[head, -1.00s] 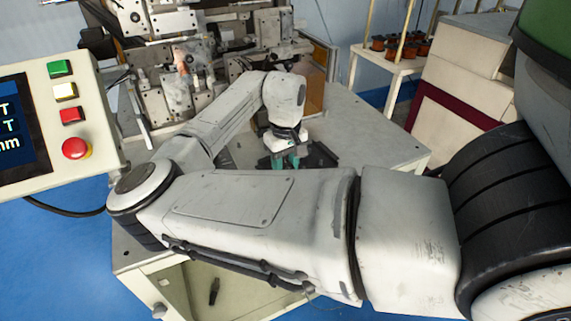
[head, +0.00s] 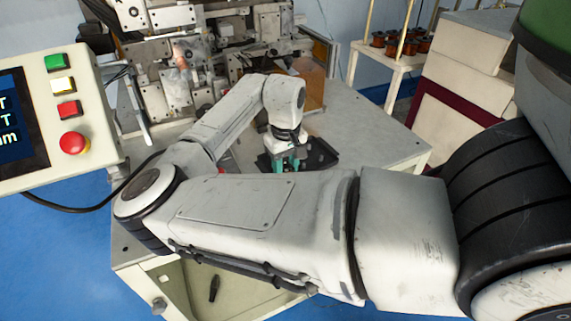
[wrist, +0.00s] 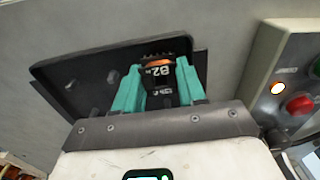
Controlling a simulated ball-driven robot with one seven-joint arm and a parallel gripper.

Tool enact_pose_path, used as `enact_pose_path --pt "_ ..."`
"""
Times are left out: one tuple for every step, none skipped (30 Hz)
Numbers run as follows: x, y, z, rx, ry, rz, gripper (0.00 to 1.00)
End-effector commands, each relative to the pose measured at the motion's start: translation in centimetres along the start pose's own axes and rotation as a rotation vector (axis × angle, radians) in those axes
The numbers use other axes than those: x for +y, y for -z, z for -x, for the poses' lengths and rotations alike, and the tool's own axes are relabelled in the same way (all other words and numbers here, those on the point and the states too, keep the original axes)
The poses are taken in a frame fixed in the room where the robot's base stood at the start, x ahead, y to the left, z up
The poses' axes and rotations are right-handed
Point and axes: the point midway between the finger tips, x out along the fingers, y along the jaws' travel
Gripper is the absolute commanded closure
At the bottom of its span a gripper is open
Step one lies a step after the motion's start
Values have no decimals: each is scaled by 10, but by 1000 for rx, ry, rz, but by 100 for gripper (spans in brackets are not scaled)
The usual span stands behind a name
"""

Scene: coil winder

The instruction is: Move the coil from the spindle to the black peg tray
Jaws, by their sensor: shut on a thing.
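My gripper (wrist: 158,90) has teal fingers and is shut on the coil (wrist: 160,72), a dark bobbin with white markings and a band of orange winding. The coil is between the fingertips, in front of the black peg tray (wrist: 75,62) in the wrist view. Several short pegs show on the tray; I cannot tell whether the coil touches the tray or a peg. In the head view the gripper (head: 285,163) is at the black tray (head: 325,157), and my arm hides the coil there. The winder's spindle is not clearly visible.
The coil winder (head: 190,70) stands at the back of the grey table (head: 375,130). A control panel (head: 62,125) with coloured buttons is at the left. A shelf (head: 395,58) with several copper coils stands at the back right. The tabletop right of the tray is clear.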

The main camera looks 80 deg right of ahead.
Motion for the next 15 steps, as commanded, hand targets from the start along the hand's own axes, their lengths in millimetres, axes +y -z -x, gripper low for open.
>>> enact_pose_path --pt "0 0 -2 0 0 1 89" --pt "0 0 -2 -1 0 0 89" --pt "0 0 -2 0 0 0 59" --pt "0 0 -2 0 0 0 56" --pt "0 0 -2 0 0 0 53" --pt "0 0 -2 0 0 0 49" --pt "0 0 -2 0 0 0 46" --pt "0 0 -2 0 0 0 44" --pt "0 0 -2 0 0 0 40" --pt "0 0 -2 0 0 0 37" --pt "0 0 -2 0 0 0 34" --pt "0 0 -2 0 0 0 30" --pt "0 0 -2 0 0 0 30" --pt "0 0 -2 0 0 0 30" --pt "0 0 -2 0 0 0 30"
